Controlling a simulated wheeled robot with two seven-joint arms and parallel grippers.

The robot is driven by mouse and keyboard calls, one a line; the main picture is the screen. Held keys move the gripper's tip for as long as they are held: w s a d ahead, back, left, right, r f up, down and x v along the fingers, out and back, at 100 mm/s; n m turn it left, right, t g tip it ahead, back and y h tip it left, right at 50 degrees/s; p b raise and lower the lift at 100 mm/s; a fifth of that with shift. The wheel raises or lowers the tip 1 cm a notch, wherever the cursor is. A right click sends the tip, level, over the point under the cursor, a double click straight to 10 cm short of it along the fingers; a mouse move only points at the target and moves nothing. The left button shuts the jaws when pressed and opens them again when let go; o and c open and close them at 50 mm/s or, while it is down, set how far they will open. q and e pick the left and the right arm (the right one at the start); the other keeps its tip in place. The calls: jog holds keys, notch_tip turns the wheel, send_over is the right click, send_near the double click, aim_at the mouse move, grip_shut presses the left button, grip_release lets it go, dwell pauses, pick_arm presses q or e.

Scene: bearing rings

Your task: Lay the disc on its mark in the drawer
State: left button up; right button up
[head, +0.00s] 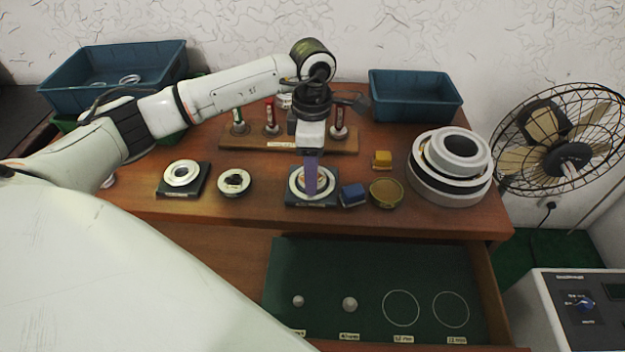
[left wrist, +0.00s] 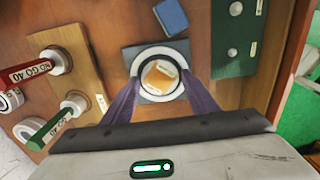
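A pale ring-shaped disc (head: 298,182) lies on a dark square pad (head: 325,203) at the table's middle front; the left wrist view shows the ring (left wrist: 137,64) on its blue pad, with a tan centre. My left gripper (head: 311,190) points straight down over it. In the left wrist view its purple fingers (left wrist: 161,80) stand apart at opposite sides of the ring; whether they touch it is unclear. The open drawer (head: 375,265) has a green floor with two outlined circle marks (head: 401,308) (head: 451,309) and two small grey round pieces (head: 298,300) (head: 349,304). My right gripper is not in view.
A blue block (head: 352,195), round olive-rimmed piece (head: 386,192) and yellow block (head: 382,159) are right of the pad. Stacked large rings (head: 452,190) stand at the right. A gauge rack (head: 258,143) stands behind. Blue bins (head: 415,100) (head: 110,95) are at the back.

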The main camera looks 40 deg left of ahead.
pick_arm(q)
jog(key=c, duration=0.7)
jog(key=shift+r, duration=0.2)
jog(key=shift+r+p, duration=1.65)
jog(key=shift+r, duration=0.7)
